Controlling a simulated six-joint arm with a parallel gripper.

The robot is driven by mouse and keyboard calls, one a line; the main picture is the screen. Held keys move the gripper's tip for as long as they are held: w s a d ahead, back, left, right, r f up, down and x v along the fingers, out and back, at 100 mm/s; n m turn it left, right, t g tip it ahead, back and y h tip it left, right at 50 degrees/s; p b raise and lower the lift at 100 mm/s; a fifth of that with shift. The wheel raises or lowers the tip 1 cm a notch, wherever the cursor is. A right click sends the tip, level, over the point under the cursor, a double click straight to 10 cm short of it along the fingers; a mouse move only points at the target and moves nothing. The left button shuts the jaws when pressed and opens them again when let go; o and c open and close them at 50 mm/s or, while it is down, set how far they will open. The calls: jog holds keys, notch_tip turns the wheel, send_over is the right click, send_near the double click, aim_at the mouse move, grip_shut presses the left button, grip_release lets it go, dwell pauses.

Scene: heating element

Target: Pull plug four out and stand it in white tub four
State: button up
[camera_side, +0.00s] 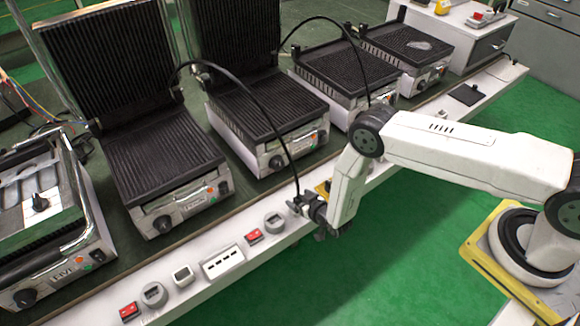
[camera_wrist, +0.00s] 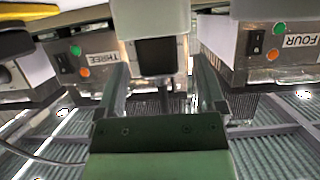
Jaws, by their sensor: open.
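My gripper (camera_side: 302,204) is open at the front strip of the bench in the side view. In the wrist view, its two fingers (camera_wrist: 163,82) stand apart on either side of a pale block with a dark square face (camera_wrist: 155,56). I cannot tell whether this block is a plug or a tub, or whether a finger touches it. A thin dark cord shows below it. A black cable (camera_side: 245,95) arches down to my gripper in the side view; its end is hidden there. Labels THREE (camera_wrist: 101,57) and FOUR (camera_wrist: 299,41) flank the fingers. I cannot pick out plug four or tub four.
Several black ribbed grills (camera_side: 165,150) stand along the bench behind the white strip (camera_side: 225,283). Open green floor (camera_side: 395,270) lies in front.

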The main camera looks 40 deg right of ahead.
jog(key=v, duration=0.6)
jog(key=shift+s+r, duration=0.2)
jog(key=shift+s, duration=0.15)
dwell(0.5)
notch_tip(320, 180, up, 18)
jog(key=w+d+g, duration=0.2)
jog(key=w+g, duration=0.1)
jog(key=g, duration=0.2)
jog(key=s+d+r+g, duration=0.2)
jog(key=s+r+g, duration=0.1)
jog(key=s+r, duration=0.4)
jog(key=s+d+r+g, duration=0.3)
jog(key=s+r, duration=0.5)
jog(key=s, duration=0.3)
jog(key=shift+d, duration=0.15)
